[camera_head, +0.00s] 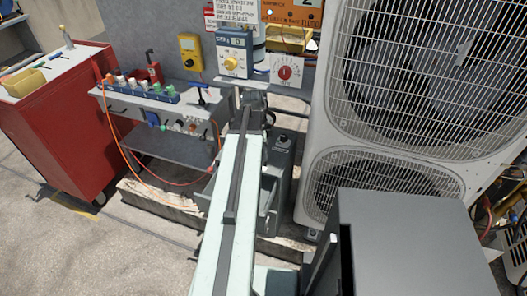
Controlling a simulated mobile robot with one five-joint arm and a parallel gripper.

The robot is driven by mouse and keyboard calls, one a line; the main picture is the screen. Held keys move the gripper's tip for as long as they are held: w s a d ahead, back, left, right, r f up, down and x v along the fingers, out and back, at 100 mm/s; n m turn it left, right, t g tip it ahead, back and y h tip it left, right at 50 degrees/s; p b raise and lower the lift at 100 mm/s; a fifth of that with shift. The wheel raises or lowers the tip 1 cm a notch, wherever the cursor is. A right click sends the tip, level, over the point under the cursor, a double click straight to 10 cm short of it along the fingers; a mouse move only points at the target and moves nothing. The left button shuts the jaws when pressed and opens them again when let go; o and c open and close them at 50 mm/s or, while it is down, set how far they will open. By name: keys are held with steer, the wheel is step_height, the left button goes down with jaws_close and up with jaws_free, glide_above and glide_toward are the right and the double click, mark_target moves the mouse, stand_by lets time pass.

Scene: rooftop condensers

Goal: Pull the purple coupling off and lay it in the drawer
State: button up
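My arm reaches up the middle of the head view, and its end, my gripper (252,97), is small and dark in front of the equipment at the back. I cannot tell whether its fingers are open or shut, or whether they hold anything. I cannot make out a purple coupling; the small coloured fittings are too small to tell apart surely. A grey bench unit (112,104) carries a blue rack (150,98) of several coloured fittings, with more on its front. No open drawer can be made out. A red cabinet (62,133) stands at the left.
A large condenser (322,125) with two fan grilles fills the right. A grey box (415,240) stands at the lower right. An orange hose (128,152) hangs. Floor at lower left is clear.

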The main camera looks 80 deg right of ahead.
jaws_close()
steer(key=shift+r+p, duration=0.3)
stand_by(0.3)
steer(key=shift+r+p, duration=2.2)
steer(key=shift+r, duration=0.05)
